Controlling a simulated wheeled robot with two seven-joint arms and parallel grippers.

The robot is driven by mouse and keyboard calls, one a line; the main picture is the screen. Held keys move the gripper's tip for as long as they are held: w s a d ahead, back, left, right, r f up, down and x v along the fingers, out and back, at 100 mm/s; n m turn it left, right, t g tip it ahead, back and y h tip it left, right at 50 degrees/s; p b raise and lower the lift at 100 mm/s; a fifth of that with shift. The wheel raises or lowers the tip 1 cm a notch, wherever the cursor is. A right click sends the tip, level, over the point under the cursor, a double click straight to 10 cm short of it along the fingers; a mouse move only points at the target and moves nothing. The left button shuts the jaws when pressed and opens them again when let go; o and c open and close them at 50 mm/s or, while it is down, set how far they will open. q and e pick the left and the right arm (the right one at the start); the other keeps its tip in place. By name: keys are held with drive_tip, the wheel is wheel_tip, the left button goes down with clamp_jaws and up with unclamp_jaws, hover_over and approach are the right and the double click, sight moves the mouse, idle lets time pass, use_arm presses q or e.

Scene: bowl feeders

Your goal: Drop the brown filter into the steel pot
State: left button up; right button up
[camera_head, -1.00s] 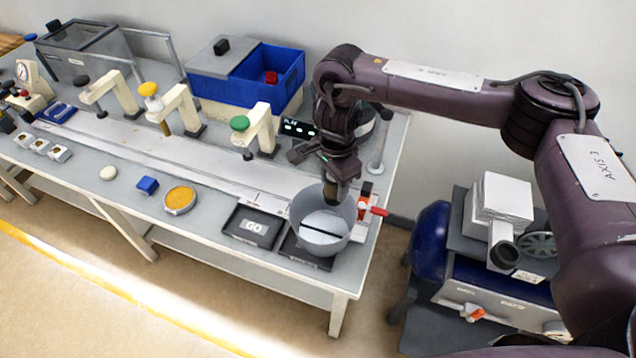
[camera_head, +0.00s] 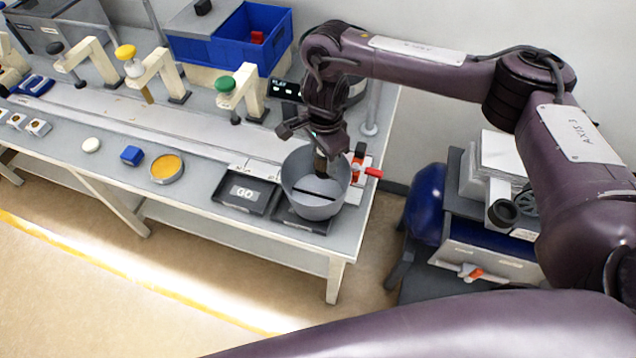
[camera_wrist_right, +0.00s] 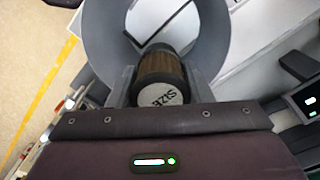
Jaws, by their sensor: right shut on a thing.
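The steel pot (camera_head: 310,200) stands on a dark pad at the right end of the bench, and its grey wall also shows in the right wrist view (camera_wrist_right: 108,48). My right gripper (camera_head: 322,155) is above the pot's mouth, shut on the brown filter (camera_wrist_right: 160,68). The filter is a brown cylinder with a pale end marked "SIZE". In the head view the filter (camera_head: 321,167) is small and partly hidden by the gripper, and it is over or inside the pot's opening; I cannot tell how deep. My left gripper is not in view.
A GO pad (camera_head: 244,192) lies left of the pot. A red-handled clamp (camera_head: 361,168) is close at its right. A green-knobbed post (camera_head: 237,90) and a blue bin (camera_head: 258,40) stand behind. A yellow dish (camera_head: 166,168) lies farther left.

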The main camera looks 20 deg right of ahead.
drive_tip(key=o, duration=0.8)
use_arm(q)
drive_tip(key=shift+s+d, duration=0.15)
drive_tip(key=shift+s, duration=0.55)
use_arm(e)
drive_tip(key=o, duration=0.4)
drive_tip(key=shift+c, duration=0.2)
drive_tip(key=shift+r, duration=0.1)
drive_tip(key=shift+r, duration=3.85)
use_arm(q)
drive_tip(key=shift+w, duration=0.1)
use_arm(e)
drive_tip(key=shift+f, duration=0.1)
